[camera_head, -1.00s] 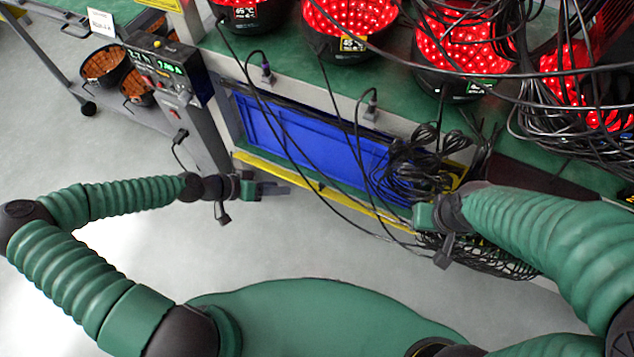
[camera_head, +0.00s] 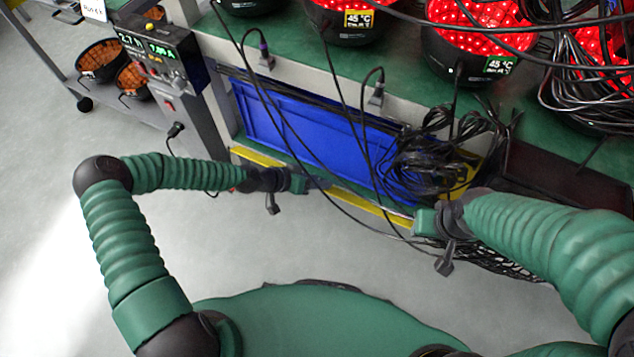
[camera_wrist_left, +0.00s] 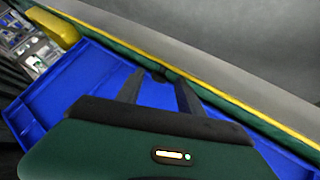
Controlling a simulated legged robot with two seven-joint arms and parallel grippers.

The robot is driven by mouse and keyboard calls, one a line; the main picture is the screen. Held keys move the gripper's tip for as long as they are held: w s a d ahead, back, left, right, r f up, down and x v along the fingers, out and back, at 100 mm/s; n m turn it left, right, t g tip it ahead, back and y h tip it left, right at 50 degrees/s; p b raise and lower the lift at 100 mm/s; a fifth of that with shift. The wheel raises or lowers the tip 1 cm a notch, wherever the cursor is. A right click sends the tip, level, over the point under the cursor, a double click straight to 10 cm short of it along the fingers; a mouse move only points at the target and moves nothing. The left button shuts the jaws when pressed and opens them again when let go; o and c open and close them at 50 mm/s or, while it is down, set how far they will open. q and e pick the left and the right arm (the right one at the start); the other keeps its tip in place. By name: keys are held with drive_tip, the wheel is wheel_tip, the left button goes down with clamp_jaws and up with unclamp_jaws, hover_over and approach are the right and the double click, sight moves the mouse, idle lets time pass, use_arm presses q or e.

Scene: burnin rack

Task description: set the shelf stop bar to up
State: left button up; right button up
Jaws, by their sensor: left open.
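A long yellow bar (camera_head: 257,157), which looks like the shelf stop bar, runs along the front of the low shelf, below the blue bin (camera_head: 285,125). My left gripper (camera_head: 316,184) is at the bar's middle in the head view, partly covering it; contact cannot be told. In the left wrist view, my left gripper (camera_wrist_left: 158,86) has two dark fingers spread apart with nothing between them. They show against the blue bin (camera_wrist_left: 85,85), near the green and yellow edge (camera_wrist_left: 215,72). My right gripper (camera_head: 425,221) is by the bar's right end; its fingers cannot be made out.
Black cables hang in front of the bin, with a tangled bundle (camera_head: 430,165) at its right. Red-lit round units (camera_head: 475,40) stand on the green bench above. A control panel (camera_head: 160,65) is at left. The floor (camera_head: 240,240) in front is clear.

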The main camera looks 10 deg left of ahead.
use_arm(q)
drive_tip(key=shift+c, duration=0.2)
clamp_jaws()
drive_tip(key=p, duration=0.1)
drive_tip(key=w+r+g+y+p, duration=0.1)
drive_tip(key=p, duration=0.1)
drive_tip(key=shift+w+d+r+n+g+p, duration=0.15)
drive_tip(key=shift+d+r+n+g+p, duration=0.05)
drive_tip(key=shift+r+n+g+p, duration=0.1)
drive_tip(key=shift+w+d+f+g+p, duration=0.1)
drive_tip(key=shift+w+f+g+p, duration=0.1)
drive_tip(key=shift+w+g+p, duration=0.25)
drive_tip(key=shift+w+d+f+n+g+y+b, duration=0.15)
drive_tip(key=shift+w+f+n+g+y+b, duration=0.25)
drive_tip(key=shift+g, duration=0.35)
drive_tip(key=shift+w+r+g, duration=0.1)
drive_tip(key=shift+r+g, duration=0.15)
drive_tip(key=shift+g, duration=0.05)
drive_tip(key=shift+o, duration=0.2)
unclamp_jaws()
